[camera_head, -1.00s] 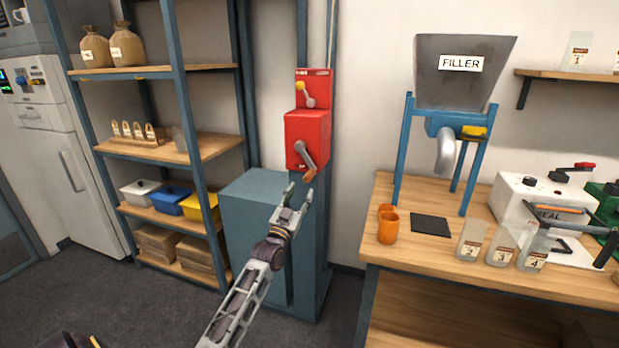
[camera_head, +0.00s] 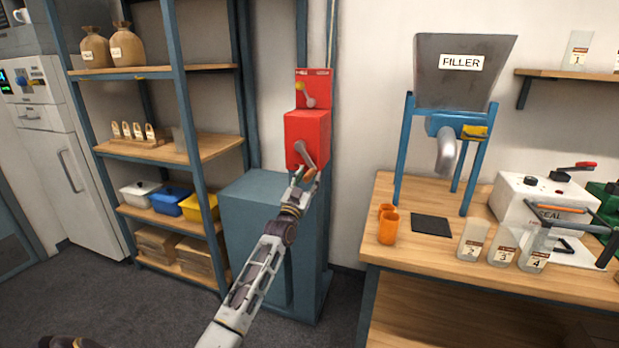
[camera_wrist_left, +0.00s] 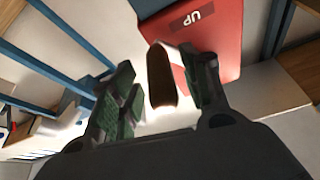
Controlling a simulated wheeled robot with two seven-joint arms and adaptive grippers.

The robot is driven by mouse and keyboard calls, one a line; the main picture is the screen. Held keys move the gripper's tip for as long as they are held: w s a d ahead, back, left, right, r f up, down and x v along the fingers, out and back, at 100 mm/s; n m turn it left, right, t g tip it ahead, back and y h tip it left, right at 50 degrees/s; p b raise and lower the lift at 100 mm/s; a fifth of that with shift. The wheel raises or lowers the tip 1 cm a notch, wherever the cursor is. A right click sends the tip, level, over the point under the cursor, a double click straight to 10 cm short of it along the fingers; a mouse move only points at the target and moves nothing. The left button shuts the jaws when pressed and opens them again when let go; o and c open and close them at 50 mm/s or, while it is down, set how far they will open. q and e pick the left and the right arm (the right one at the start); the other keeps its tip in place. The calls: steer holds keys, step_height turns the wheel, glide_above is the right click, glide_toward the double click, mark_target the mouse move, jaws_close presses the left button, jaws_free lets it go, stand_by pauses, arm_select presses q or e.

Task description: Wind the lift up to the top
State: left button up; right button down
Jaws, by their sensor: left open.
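The red winch box (camera_head: 307,137) of the lift is mounted on a blue-grey column above a blue-grey cabinet. A grey crank (camera_head: 306,155) on its front ends low in an orange-brown handle, which is mostly hidden by my gripper in the head view. A small lever with a yellow knob (camera_head: 299,86) sits on the red plate above. My left gripper (camera_head: 304,177) is open at the crank handle. In the left wrist view the brown handle (camera_wrist_left: 161,76) stands between the open fingers (camera_wrist_left: 163,95), with the red box marked UP (camera_wrist_left: 215,35) beyond it.
A blue-grey cabinet (camera_head: 256,187) stands just below the winch. A shelf rack with sacks and bins (camera_head: 168,199) is at left. At right a wooden bench (camera_head: 385,253) holds the filler (camera_head: 462,85), orange cups (camera_head: 388,227), labelled bags and a white sealer (camera_head: 530,205).

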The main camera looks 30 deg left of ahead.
arm_select(q)
steer(key=shift+x, duration=0.8)
steer(key=shift+c, duration=0.3)
jaws_close()
